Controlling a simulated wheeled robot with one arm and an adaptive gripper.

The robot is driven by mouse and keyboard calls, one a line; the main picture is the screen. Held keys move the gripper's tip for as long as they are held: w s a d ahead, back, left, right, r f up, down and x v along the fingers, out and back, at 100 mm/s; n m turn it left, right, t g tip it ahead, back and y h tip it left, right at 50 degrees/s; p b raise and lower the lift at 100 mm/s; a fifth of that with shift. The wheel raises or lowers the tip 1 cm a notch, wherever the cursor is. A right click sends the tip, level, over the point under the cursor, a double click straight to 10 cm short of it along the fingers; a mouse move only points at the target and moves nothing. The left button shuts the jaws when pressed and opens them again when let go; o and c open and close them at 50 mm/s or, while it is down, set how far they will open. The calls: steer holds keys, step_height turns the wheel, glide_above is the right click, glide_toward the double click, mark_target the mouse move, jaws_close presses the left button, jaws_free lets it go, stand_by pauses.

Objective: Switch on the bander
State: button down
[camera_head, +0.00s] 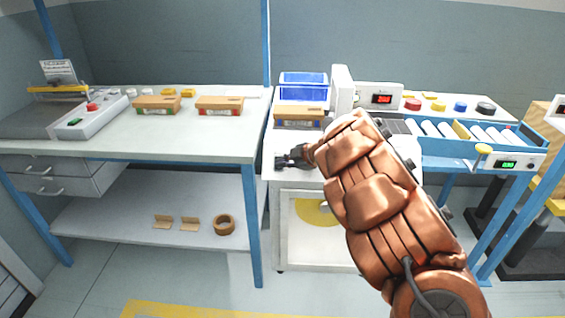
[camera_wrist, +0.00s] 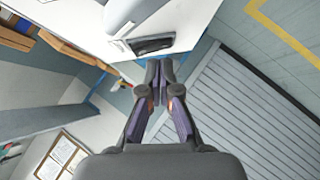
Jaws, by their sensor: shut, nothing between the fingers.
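The bander appears to be the white machine in the middle of the head view, with a white upright post (camera_head: 342,88), a panel with a red lit display (camera_head: 381,99) and a white cabinet (camera_head: 292,225). My gripper (camera_head: 281,162) is in front of its white top at the left, and my arm hides much of the machine's front. In the wrist view my gripper (camera_wrist: 158,68) is shut and empty. Just beyond its tips, a white surface carries a dark recessed part (camera_wrist: 152,45); I cannot tell whether this is a switch or a handle. Contact is not clear.
A blue bin (camera_head: 303,85) and a carton (camera_head: 299,116) stand behind my gripper. A roller conveyor (camera_head: 460,133) with a green display (camera_head: 508,165) is at the right. A workbench (camera_head: 190,140) with cartons and a grey sealer (camera_head: 88,118) fills the left.

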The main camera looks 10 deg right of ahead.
stand_by(0.3)
steer(key=s+d+r+p, duration=0.2)
steer(key=s+d+r, duration=0.2)
steer(key=s, duration=0.6)
step_height(320, 180, up, 3)
steer(key=shift+s+f, duration=0.1)
steer(key=shift+s, duration=0.15)
stand_by(0.4)
